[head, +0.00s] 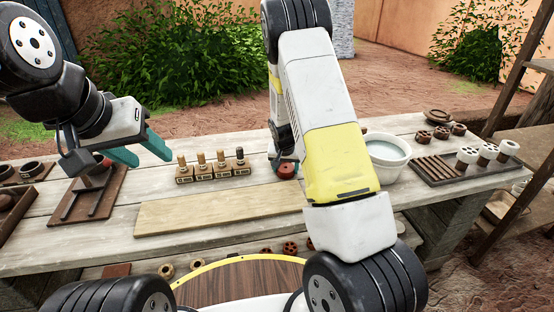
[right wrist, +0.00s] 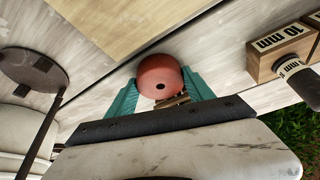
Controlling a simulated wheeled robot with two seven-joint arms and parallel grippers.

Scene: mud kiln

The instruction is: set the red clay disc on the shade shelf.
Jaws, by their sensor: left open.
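The red clay disc (head: 287,170) is at the bench's middle, right of the small stamped blocks. In the right wrist view the disc (right wrist: 160,77) shows a small dark hole and sits between the teal fingertips of my right gripper (right wrist: 160,85), which touch both sides. In the head view most of that gripper is hidden behind my arm. Whether the disc touches the bench is unclear. My left gripper (head: 149,152) is open and empty above the bench's left part. A wooden shelf unit (head: 525,140) stands at the right edge; I cannot tell if it is the shade shelf.
Wooden blocks with pegs (head: 212,170) stand left of the disc. A pale board (head: 215,210) lies in front. A white bowl (head: 385,152) and a slatted tray (head: 440,172) with cylinders are right. A wooden stand (head: 92,200) is below my left gripper.

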